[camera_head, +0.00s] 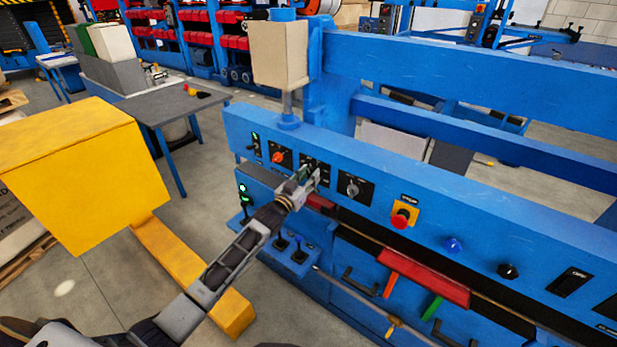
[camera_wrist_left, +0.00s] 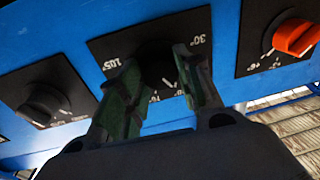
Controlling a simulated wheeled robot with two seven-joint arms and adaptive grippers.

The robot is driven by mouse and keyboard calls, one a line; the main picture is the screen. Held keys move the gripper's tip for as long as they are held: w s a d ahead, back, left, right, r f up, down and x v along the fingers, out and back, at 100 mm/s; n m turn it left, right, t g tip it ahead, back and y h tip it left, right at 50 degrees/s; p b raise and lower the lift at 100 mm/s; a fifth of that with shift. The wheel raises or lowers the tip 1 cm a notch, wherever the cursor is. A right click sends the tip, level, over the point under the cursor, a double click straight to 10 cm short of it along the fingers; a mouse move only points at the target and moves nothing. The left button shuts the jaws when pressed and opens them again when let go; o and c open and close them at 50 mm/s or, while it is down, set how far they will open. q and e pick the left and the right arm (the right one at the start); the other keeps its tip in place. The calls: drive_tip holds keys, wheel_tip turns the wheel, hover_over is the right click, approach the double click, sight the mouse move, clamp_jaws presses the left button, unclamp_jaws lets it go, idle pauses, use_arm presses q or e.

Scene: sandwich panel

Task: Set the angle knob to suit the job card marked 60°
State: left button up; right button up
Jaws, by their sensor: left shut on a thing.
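The angle knob (camera_wrist_left: 154,62) is dark and sits on a black dial plate (camera_wrist_left: 108,47) on the blue panel. In the left wrist view the plate's marks appear upside down, with 30° and 105° readable. My left gripper (camera_head: 309,177) reaches the panel from the front, and its green-grey fingers (camera_wrist_left: 160,80) are shut on the knob from both sides. The fingers cover part of the scale, so I cannot tell the knob's setting. I cannot make out a job card marked 60° in either view. My right gripper is not in view.
An orange-red knob (camera_head: 278,157) and a dark knob (camera_head: 352,188) flank the angle knob closely. A red stop button (camera_head: 401,218) on yellow, a blue button (camera_head: 452,245) and a black knob (camera_head: 508,271) lie further right. A yellow box (camera_head: 85,180) stands left of my arm.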

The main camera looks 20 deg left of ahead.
use_arm(q)
drive_tip(key=shift+m, duration=0.6)
drive_tip(key=o, duration=1)
drive_tip(key=shift+o, duration=0.2)
drive_tip(key=shift+s, duration=0.1)
drive_tip(key=shift+s, duration=0.1)
drive_tip(key=v, duration=1.1)
drive_tip(key=shift+s+a, duration=0.2)
drive_tip(key=shift+s, duration=0.1)
drive_tip(key=shift+f+m, duration=0.15)
drive_tip(key=shift+m, duration=0.15)
